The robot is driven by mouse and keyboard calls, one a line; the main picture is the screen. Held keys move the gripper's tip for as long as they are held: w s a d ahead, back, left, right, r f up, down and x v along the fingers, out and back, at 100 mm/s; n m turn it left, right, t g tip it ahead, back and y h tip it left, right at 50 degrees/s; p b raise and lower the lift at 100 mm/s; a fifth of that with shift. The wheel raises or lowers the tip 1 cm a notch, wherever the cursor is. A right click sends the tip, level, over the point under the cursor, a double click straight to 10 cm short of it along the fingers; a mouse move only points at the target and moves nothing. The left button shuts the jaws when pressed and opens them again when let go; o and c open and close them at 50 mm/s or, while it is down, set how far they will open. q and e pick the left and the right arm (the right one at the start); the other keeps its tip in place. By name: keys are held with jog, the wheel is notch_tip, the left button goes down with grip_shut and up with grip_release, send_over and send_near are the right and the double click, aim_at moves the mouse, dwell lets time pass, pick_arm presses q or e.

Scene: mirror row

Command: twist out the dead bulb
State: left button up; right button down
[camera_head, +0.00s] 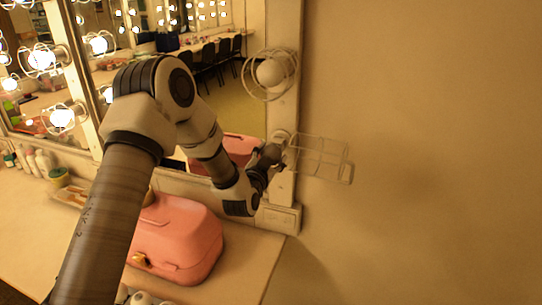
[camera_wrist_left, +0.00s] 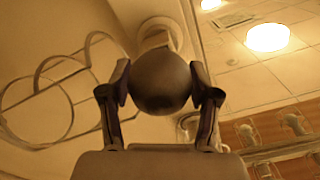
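In the left wrist view a dark, unlit round bulb (camera_wrist_left: 160,82) sits between the two fingers of my left gripper (camera_wrist_left: 160,95), with a finger pad against each side. A pale round socket (camera_wrist_left: 160,32) is right behind the bulb; I cannot tell whether the bulb's base is still in it. In the head view my left gripper (camera_head: 277,156) is at the lower fitting on the mirror's right frame, and its bulb is hidden. A wire cage (camera_head: 322,160) sticks out to the right of this fitting, swung aside. My right gripper is not in view.
Another unlit bulb (camera_head: 270,72) in a wire cage is above on the same frame. A pink case (camera_head: 175,240) stands on the counter (camera_head: 245,270) under my left arm. A small box (camera_head: 280,218) is on the wall below the fitting. The wall at right is bare.

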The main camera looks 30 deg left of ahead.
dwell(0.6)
pick_arm(q)
jog(key=shift+n+b, duration=1.6)
jog(key=shift+n, duration=0.8)
jog(key=shift+n+b, duration=0.5)
jog(key=shift+b, duration=0.05)
jog(key=shift+n+b, duration=1.25)
jog(key=shift+n, duration=0.45)
